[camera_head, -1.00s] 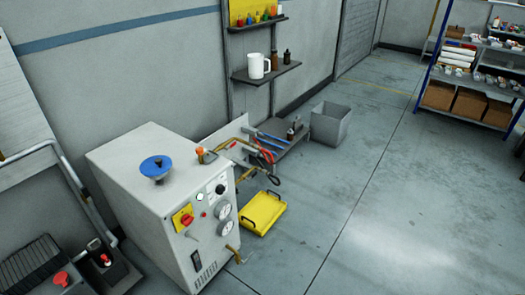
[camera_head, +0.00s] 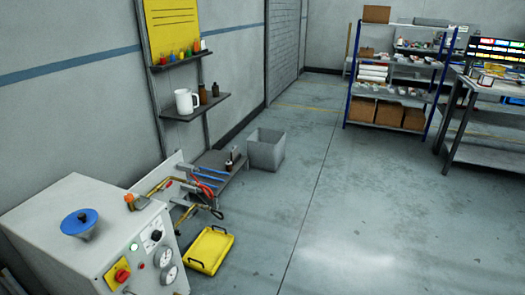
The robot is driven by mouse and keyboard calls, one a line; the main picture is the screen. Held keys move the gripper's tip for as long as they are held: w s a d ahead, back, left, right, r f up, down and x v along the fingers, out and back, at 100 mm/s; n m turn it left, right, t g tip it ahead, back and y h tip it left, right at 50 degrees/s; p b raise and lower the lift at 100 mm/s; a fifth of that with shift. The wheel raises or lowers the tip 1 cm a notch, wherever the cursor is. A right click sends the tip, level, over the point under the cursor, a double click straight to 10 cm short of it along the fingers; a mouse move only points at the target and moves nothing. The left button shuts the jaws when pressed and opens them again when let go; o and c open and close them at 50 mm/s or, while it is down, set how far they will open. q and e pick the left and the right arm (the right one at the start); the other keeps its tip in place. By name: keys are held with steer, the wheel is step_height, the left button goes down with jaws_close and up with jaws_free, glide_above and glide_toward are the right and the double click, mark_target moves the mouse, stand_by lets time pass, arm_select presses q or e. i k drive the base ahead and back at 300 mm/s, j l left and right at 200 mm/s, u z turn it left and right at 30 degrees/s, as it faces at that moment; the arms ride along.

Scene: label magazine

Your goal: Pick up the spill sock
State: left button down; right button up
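I cannot make out a spill sock for certain. White rolled items (camera_head: 373,71) lie stacked on a middle shelf of the blue-framed rack (camera_head: 348,105) at the back. They are too small to tell whether one of them is the spill sock. Neither of my grippers is in view.
A grey machine (camera_head: 60,220) stands at the lower left, with a yellow tray (camera_head: 208,249) on the floor beside it. A grey bin (camera_head: 266,150) stands near the wall. A workbench (camera_head: 490,122) is at the right. The middle floor is clear.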

mark_target(213, 186)
steer(key=i+z, duration=0.3)
steer(key=i, duration=3.65)
steer(key=i+u, duration=0.1)
steer(key=i, duration=0.55)
steer(key=i+l+u, duration=0.15)
steer(key=i, duration=0.45)
steer(key=i+l+u, duration=0.1)
steer(key=i, duration=0.55)
steer(key=l, duration=0.1)
